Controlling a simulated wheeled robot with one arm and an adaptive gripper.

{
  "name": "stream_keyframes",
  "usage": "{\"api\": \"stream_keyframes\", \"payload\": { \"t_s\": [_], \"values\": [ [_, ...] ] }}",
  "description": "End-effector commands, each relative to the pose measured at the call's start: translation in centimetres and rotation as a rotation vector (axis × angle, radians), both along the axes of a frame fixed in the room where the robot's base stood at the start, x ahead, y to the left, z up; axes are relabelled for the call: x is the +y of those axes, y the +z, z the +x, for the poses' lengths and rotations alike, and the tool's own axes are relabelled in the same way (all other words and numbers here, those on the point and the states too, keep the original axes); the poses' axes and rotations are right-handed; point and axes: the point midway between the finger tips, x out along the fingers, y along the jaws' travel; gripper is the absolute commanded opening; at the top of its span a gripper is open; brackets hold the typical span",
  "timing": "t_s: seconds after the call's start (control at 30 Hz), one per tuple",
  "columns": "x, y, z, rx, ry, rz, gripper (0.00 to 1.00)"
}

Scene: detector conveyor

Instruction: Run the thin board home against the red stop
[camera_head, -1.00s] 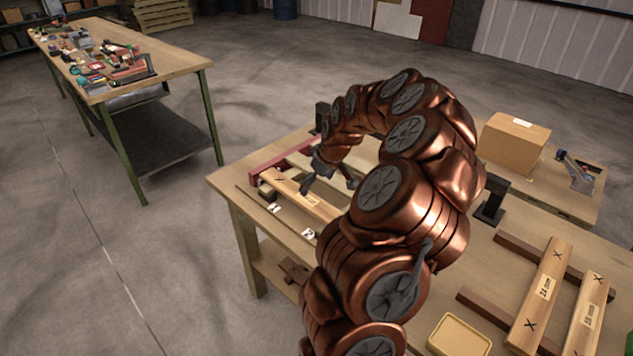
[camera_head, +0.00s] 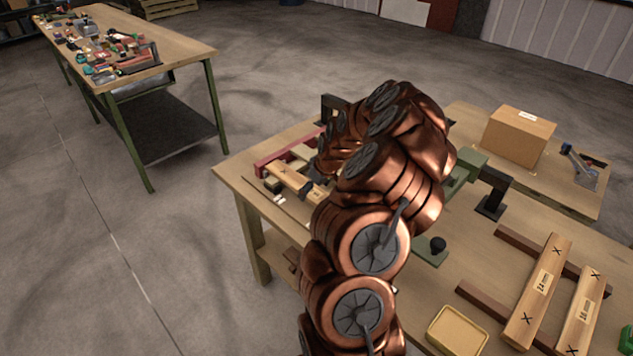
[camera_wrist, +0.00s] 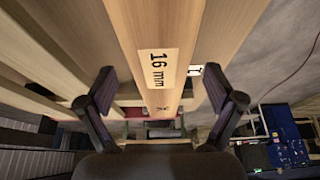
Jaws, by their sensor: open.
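The thin board (camera_head: 287,177), pale wood, lies at the left end of the workbench in the head view, its far end near the red stop (camera_head: 272,158). I cannot tell whether they touch. In the wrist view the board (camera_wrist: 160,28) carries a "16 mm" label and a dark X near its end. My gripper (camera_wrist: 162,92) is open, one finger to each side of the board's line. I see no finger contact.
Two marked boards, one (camera_head: 541,290) labelled 24 mm, lie across dark rails (camera_head: 484,310) at right. A yellow tray (camera_head: 457,332), a black bracket (camera_head: 491,193) and a green fixture with a black knob (camera_head: 436,246) are nearby. A cardboard box (camera_head: 518,135) stands behind.

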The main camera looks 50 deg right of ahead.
Motion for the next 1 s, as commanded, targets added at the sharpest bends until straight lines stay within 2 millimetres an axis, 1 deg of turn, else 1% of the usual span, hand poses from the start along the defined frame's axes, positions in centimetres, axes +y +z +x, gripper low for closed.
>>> {"api": "stream_keyframes", "payload": {
  "t_s": [0.33,1.0],
  "values": [
    [-0.04,-0.26,0.14,-0.001,0.0,-0.002,0.92],
    [-0.04,-0.24,0.13,-0.001,0.0,-0.002,0.22]
  ]
}}
